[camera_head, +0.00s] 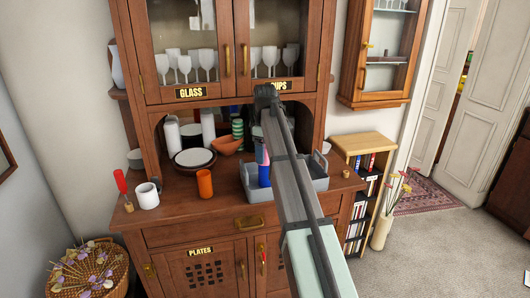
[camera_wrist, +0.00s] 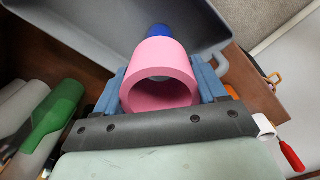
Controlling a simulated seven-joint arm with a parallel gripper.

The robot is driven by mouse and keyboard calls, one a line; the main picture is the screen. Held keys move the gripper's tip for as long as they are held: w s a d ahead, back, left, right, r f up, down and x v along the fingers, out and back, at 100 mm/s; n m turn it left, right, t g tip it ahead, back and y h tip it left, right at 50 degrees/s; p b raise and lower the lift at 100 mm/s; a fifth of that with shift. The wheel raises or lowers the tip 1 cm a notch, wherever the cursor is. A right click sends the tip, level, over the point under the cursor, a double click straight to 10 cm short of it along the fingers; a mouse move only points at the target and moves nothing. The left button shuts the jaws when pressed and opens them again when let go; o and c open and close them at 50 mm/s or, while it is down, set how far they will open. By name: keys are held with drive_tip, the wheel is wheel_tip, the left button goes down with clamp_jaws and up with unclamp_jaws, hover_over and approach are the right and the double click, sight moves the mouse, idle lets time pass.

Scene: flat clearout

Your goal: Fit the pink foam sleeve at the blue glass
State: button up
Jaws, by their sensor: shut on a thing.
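The pink foam sleeve (camera_wrist: 160,58) is held between the blue fingers of my gripper (camera_wrist: 164,85), one on each side. Its round open end faces the wrist camera. The blue glass (camera_wrist: 159,30) shows just past the sleeve's far end, mostly hidden by it. In the head view, the sleeve (camera_head: 261,154) is right above the blue glass (camera_head: 264,176), which looks upright at the grey tray. My arm hides part of both. I cannot tell whether sleeve and glass touch.
The grey tray (camera_head: 256,195) stands on the cabinet counter. An orange cup (camera_head: 205,184), a white mug (camera_head: 147,196) and a red-handled tool (camera_head: 121,183) stand left of it. Plates (camera_head: 194,158) and an orange bowl (camera_head: 226,146) are behind. A green object (camera_wrist: 54,112) lies left in the wrist view.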

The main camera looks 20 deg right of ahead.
sight(265, 176)
drive_tip(key=shift+f, duration=5.1)
idle(0.5)
drive_tip(key=o, duration=1.1)
wheel_tip(265, 176, up, 14)
drive_tip(key=shift+f, duration=0.1)
